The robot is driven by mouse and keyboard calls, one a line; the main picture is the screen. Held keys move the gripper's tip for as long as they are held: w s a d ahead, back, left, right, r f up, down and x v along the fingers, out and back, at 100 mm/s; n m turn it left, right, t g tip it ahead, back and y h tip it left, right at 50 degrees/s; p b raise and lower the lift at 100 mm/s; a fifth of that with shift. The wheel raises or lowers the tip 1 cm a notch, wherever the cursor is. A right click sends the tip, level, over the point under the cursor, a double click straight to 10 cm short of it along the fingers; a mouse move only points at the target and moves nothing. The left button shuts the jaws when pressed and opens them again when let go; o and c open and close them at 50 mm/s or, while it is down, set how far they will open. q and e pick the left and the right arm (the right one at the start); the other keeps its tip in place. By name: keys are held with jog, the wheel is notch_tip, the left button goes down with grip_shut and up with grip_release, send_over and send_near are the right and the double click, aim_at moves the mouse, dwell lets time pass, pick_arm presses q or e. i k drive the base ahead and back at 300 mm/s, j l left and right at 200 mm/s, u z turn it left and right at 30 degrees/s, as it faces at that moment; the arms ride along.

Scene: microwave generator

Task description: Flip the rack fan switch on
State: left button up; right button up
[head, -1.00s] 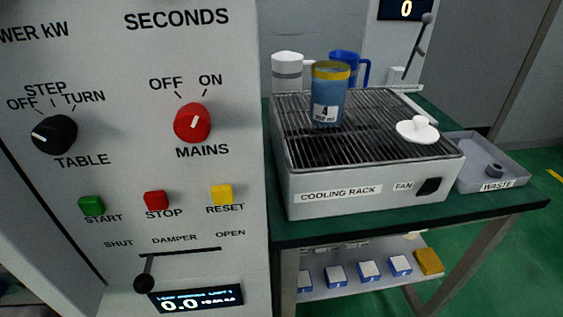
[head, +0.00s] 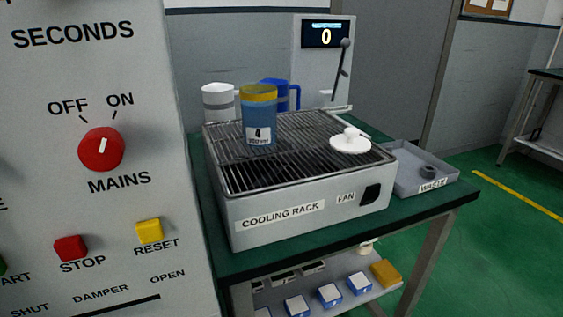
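The black rack fan switch (head: 371,194) is a rocker on the front face of the grey cooling rack (head: 290,220), at its right end beside the FAN label. Which way the rocker is tipped is too small to tell. On the rack's wire top stand a blue beaker with a yellow rim marked 4 (head: 259,122) and a white knobbed lid (head: 350,142). Neither of my grippers shows in the head view.
The control panel (head: 90,220) with its red mains knob (head: 101,149) fills the left. The rack stands on a green-topped table (head: 300,253). A grey waste tray (head: 410,180) sits right of the rack. Floor at right is clear.

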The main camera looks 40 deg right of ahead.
aim_at(372, 192)
jog(key=z, duration=1.7)
